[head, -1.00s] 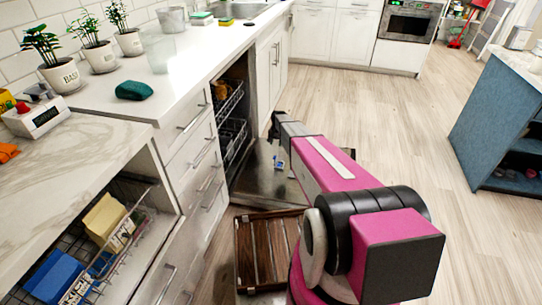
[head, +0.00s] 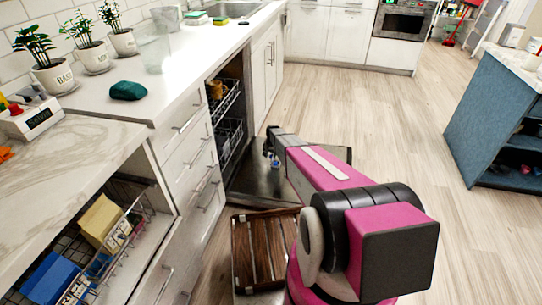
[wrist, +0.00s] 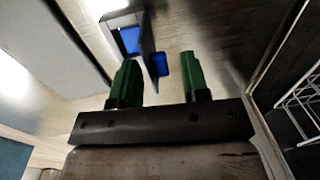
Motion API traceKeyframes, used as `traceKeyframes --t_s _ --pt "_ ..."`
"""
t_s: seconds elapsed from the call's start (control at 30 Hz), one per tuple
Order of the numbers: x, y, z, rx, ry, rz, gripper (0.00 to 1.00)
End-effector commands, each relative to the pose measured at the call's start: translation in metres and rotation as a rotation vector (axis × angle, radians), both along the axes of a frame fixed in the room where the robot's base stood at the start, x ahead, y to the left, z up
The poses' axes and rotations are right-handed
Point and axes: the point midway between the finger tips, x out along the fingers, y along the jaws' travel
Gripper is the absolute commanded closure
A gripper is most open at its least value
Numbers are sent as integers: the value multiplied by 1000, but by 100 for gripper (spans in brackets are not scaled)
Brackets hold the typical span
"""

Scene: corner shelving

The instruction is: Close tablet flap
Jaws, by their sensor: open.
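The dishwasher door (head: 243,184) lies folded down open, with a small light and blue tablet dispenser (head: 276,163) on it. In the wrist view the dispenser (wrist: 122,19) shows a blue recess (wrist: 130,39). A dark raised flap (wrist: 150,45) stands beside it, and a second blue patch (wrist: 161,64) lies to its right. My gripper (wrist: 160,62) has two green fingers, apart with nothing between them. The flap and the second patch show just beyond and between the fingertips. I cannot tell whether a finger touches the flap. In the head view my arm hides most of the gripper.
Dishwasher racks (head: 228,140) sit inside the opening to the left; a white rack (wrist: 302,103) shows at the wrist view's right. A brown slatted wooden crate (head: 262,250) stands in front of the door. The wood floor (head: 385,150) is clear up to the blue island (head: 490,115).

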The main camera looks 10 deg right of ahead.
Motion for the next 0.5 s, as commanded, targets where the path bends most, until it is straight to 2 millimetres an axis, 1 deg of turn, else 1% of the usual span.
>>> traceKeyframes --t_s 0.03,0.07,0.1,0.17,0.2,0.5 --pt "0 0 0 0 0 0 58" --pt "0 0 0 0 0 0 61" --pt "0 0 0 0 0 0 74" --pt "0 0 0 0 0 0 94" --pt "0 0 0 0 0 0 100" --pt "0 0 0 2 -1 0 100"
